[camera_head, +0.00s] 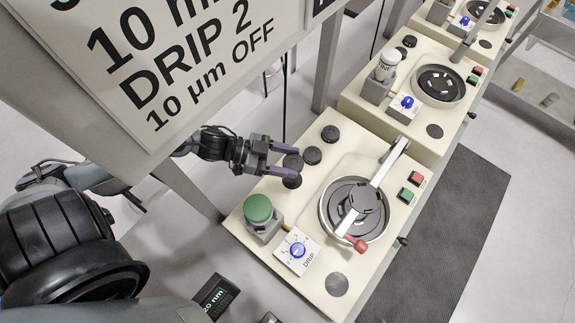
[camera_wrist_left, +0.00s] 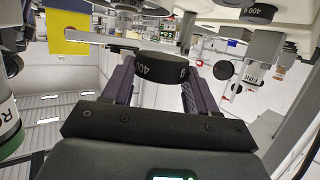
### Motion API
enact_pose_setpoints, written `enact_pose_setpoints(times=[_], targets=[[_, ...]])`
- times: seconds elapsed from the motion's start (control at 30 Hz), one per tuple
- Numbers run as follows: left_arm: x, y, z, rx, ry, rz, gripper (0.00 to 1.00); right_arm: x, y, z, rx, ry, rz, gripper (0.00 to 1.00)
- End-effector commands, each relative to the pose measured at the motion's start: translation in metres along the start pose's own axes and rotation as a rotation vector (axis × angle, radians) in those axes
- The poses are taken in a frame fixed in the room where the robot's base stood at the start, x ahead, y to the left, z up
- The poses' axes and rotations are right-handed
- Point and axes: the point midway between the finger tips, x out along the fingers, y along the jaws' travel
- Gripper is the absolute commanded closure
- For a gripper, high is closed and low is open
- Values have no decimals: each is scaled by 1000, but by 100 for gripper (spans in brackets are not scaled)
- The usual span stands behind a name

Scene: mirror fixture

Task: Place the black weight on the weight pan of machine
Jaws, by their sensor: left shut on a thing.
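My left gripper (camera_head: 286,160) is shut on a black round weight (camera_head: 292,162) above the left side of the nearest cream machine (camera_head: 250,190). In the left wrist view the weight (camera_wrist_left: 162,66) sits between the two purple fingers and is marked 400 g. Another black weight (camera_head: 291,181) shows just below the lower finger. Two more black weights (camera_head: 312,155) and (camera_head: 330,133) rest on the machine top. The machine's round plate (camera_head: 330,220) has a metal arm across it with a black round head (camera_head: 363,198); I cannot tell which part is the weight pan. My right gripper is not in view.
A green-capped bottle (camera_head: 258,209) stands in a grey holder near the blue drip knob (camera_head: 297,250). The arm ends in a red handle (camera_head: 359,244). A large sign (camera_head: 170,60) hangs close above my left arm. Similar machines stand behind; a dark mat (camera_head: 450,220) lies at right.

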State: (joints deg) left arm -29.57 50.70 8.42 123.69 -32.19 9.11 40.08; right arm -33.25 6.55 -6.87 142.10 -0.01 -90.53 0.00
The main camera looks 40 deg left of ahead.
Motion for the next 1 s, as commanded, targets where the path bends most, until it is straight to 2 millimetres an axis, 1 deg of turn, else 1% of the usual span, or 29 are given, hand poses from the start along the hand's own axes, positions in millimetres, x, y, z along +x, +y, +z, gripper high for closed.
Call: enact_pose_setpoints(times=[0.03,0.1,0.23,0.47,0.67,0.7,0.83,1.0], targets=[[4,-1,12,-1,3,-1,89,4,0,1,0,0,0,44],[8,0,23,0,4,-1,89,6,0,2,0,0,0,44],[13,-1,40,1,4,-2,89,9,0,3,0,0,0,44],[16,0,51,2,3,0,89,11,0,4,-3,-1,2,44],[24,0,75,1,4,-1,89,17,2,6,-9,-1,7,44],[25,-1,77,-1,3,-2,89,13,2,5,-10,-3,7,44],[28,-1,89,2,4,-1,89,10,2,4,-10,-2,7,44],[30,0,93,3,4,-1,89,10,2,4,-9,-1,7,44]])
